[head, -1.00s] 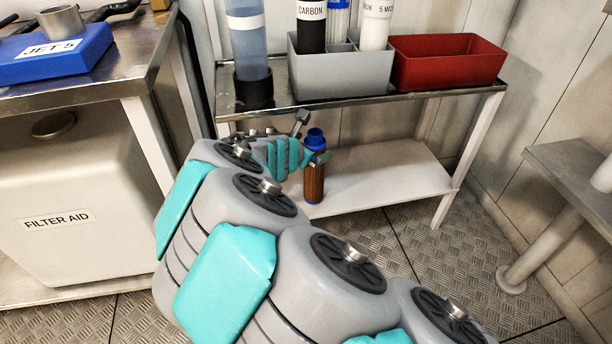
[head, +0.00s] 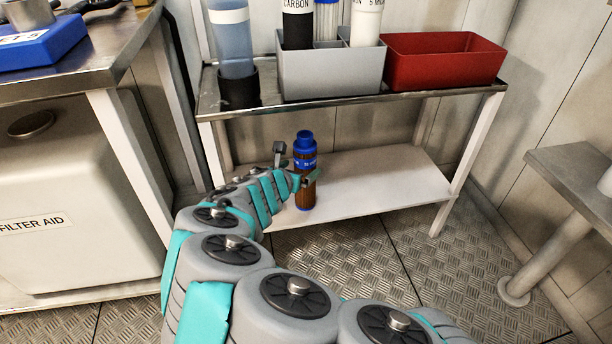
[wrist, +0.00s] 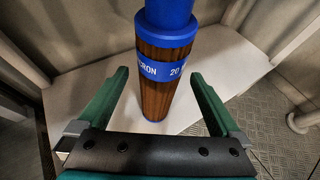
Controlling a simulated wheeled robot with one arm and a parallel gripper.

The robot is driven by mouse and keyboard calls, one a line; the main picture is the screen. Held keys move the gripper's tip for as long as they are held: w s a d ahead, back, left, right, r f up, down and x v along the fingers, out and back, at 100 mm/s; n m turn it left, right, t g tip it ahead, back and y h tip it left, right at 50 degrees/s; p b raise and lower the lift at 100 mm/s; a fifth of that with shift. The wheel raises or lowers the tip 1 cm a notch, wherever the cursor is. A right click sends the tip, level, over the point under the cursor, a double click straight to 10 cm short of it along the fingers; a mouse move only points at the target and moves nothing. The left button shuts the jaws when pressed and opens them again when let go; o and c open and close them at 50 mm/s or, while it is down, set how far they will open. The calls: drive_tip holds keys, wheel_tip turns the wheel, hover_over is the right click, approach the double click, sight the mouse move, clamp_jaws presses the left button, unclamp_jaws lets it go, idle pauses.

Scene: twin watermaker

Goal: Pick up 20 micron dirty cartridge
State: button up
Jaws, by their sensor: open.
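The 20 micron dirty cartridge (head: 305,172) stands upright on the white lower shelf (head: 380,182) of the rack. It has a blue cap, a blue label band and a brown pleated body. In the wrist view the cartridge (wrist: 167,80) is in the middle, with part of its label reading "CRON 20". My gripper (head: 294,168) is beside the cartridge in the head view. In the wrist view the fingers of my gripper (wrist: 162,90) are apart, one to each side of the cartridge, with visible gaps.
Above, the rack's top shelf holds a grey divided bin (head: 330,72) with cartridges, a red bin (head: 443,62) and a clear blue cylinder in a black cup (head: 239,88). A table with a FILTER AID container (head: 70,190) stands left. The lower shelf is clear right of the cartridge.

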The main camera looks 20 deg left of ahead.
drive_tip(key=shift+b+x, duration=0.55)
drive_tip(key=shift+x, duration=1.8)
clamp_jaws()
